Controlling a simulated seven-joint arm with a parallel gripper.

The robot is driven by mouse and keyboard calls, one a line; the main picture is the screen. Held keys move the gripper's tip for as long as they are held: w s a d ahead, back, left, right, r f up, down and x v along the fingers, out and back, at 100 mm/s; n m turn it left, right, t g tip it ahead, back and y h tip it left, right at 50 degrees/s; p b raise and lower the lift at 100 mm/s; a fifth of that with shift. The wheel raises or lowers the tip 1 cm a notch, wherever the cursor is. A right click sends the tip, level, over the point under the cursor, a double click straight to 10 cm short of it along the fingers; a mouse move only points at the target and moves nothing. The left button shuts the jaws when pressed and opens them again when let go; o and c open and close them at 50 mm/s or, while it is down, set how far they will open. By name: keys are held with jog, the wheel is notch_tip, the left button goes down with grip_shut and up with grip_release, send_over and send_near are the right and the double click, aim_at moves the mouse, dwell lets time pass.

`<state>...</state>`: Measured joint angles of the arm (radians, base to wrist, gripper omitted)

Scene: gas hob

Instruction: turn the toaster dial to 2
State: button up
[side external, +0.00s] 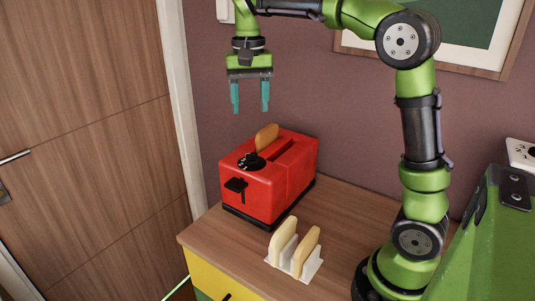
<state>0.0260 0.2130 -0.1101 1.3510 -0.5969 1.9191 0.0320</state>
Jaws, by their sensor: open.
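A red toaster (280,190) stands on the wooden cabinet top. Its black round dial (251,162) with light markings sits on the top face near the front end; the marking it points to is too small to read. A black lever (235,185) sticks out of its front end. A slice of bread (266,137) stands in one slot, and the other slot looks empty. My gripper (250,96) is open and empty, its teal fingers pointing down above the toaster, clear of the dial and the bread.
A white rack (296,266) with two bread slices stands in front of the toaster on the cabinet top (345,212). A wooden door (85,150) is at left. A green sloped object (490,235) is at right. A framed picture (505,45) hangs behind my arm.

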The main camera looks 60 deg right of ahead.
jog(key=shift+r, duration=2.3)
jog(key=shift+d, duration=0.1)
jog(key=s+a+f+n+t+y, duration=0.1)
jog(key=s+a+f+n+t, duration=0.1)
jog(key=s, duration=0.6)
jog(key=s+a+f+n+t+y, duration=0.1)
jog(key=s+a+f+n+t, duration=0.2)
jog(key=s+a+f+t, duration=0.2)
jog(key=s+a+f, duration=0.1)
jog(key=s+f, duration=0.2)
jog(key=f, duration=0.1)
jog(key=shift+s+f, duration=0.2)
